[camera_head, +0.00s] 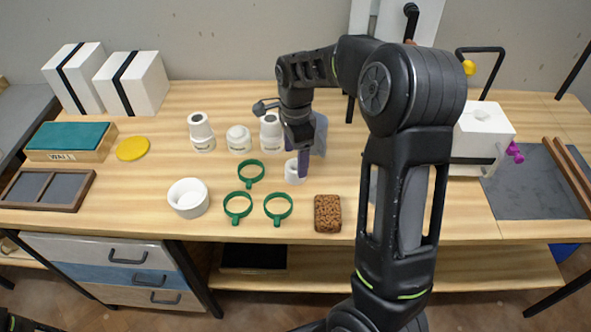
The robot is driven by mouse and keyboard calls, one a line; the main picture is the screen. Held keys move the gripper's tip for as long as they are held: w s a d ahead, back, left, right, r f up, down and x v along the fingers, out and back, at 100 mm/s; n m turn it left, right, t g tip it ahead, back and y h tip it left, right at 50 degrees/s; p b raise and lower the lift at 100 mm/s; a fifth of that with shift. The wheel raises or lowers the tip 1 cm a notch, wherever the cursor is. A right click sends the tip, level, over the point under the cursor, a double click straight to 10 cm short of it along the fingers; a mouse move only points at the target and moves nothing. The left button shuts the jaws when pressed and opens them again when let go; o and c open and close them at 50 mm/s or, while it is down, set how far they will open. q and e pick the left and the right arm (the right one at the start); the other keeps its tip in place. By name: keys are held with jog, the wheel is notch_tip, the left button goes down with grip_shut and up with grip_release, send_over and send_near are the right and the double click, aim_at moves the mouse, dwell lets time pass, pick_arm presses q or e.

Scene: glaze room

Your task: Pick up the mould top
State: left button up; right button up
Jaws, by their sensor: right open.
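A white block (484,122) with a round hole in its upper face stands at the right of the table and looks like the mould. I cannot make out a seam between its top and a lower part. My right arm crosses in front of its left side. My right gripper (301,166) is open and points down at mid-table, well left of the block. Its fingertips are close to a small white cup (293,176); I cannot tell whether they touch it. My left gripper is not in view.
White bottles (201,133), green rings (238,207), a white bowl (187,198) and a brown sponge (327,214) stand around mid-table. Two strapped white blocks (132,83) stand at the back left. A grey mat (530,185) lies at the right, with wooden strips (570,170).

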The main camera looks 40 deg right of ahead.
aim_at(296, 169)
notch_tip(296, 169, down, 5)
jog(key=shift+f+p, duration=0.1)
jog(key=shift+p, duration=0.35)
jog(key=shift+c, duration=0.5)
jog(key=c, duration=1.4)
